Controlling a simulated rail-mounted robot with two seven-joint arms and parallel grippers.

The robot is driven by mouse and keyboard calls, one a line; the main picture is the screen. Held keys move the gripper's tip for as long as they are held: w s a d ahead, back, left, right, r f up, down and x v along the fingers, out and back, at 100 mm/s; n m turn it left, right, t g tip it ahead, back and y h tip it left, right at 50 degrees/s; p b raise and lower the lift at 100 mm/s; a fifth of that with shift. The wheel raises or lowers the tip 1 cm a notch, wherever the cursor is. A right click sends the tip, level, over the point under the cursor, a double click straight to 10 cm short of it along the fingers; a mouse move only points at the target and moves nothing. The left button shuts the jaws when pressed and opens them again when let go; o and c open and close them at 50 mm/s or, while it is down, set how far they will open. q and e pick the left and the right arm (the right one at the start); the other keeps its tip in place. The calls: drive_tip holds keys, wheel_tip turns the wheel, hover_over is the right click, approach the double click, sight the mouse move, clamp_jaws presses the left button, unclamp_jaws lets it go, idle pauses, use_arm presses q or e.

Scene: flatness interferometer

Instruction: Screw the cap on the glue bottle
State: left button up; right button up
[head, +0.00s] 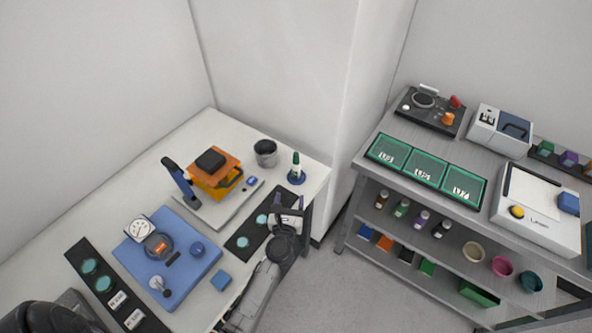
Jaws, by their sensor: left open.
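My right gripper is not in view.
A dark grey cup (265,153) stands left of the bottle. An orange press-like device (213,175), a blue plate with a dial gauge (139,230) and a black strip with teal discs (243,238) occupy the table. A grey shelf bench (386,125) stands right, across a floor gap.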

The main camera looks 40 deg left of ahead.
sight(296, 171)
use_arm(q)
drive_tip(key=x, duration=0.8)
drive_tip(key=shift+w+a, duration=0.15)
drive_tip(key=shift+b+x, duration=0.65)
drive_tip(key=shift+x, duration=1.95)
drive_tip(key=shift+c, duration=0.2)
